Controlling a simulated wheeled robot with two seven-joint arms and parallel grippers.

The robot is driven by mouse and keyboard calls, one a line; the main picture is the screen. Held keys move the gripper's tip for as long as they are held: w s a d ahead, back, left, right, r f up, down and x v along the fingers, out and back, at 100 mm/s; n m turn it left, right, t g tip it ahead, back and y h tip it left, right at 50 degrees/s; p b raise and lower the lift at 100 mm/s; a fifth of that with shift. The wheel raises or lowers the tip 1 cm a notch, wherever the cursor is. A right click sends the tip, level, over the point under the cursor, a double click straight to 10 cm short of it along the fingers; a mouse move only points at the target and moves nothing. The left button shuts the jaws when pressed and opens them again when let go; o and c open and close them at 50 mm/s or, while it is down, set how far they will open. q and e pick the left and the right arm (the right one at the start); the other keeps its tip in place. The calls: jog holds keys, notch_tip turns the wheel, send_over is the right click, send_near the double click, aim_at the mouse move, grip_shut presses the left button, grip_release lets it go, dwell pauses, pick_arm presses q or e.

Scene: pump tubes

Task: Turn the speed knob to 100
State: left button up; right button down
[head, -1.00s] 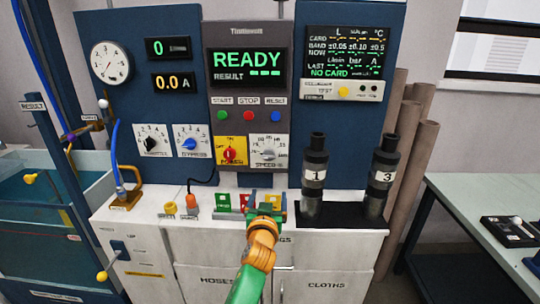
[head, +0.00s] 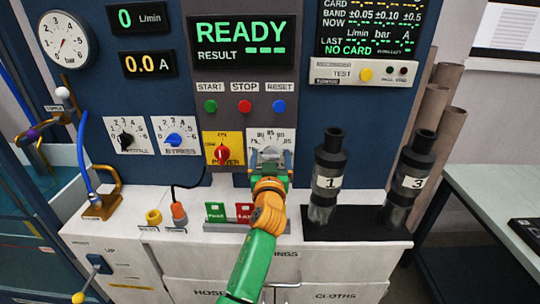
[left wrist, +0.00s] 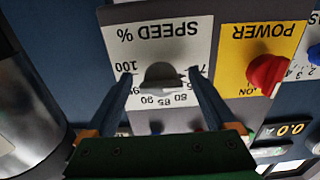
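The speed dial plate (head: 284,135) is white with black numbers, on the panel right of the yellow power plate. In the left wrist view it is upside down, and the grey speed knob (left wrist: 160,76) sits on it with 100, 90, 85 and 80 readable around it. I cannot tell where the knob points. My left gripper (head: 271,158) is in front of the dial and hides most of the knob in the head view. In the left wrist view its fingers (left wrist: 162,75) stand open on either side of the knob, with small gaps. My right gripper is not in view.
The red power knob (head: 222,154) is close on the left of the speed dial. Start, stop and reset buttons (head: 244,106) are above. Black cylinders 1 (head: 327,170) and 3 (head: 414,172) stand to the right. Small green and red cards (head: 215,211) stand on the counter below.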

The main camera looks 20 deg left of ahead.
pick_arm(q)
jog(key=c, duration=1.3)
jog(key=shift+f, duration=0.1)
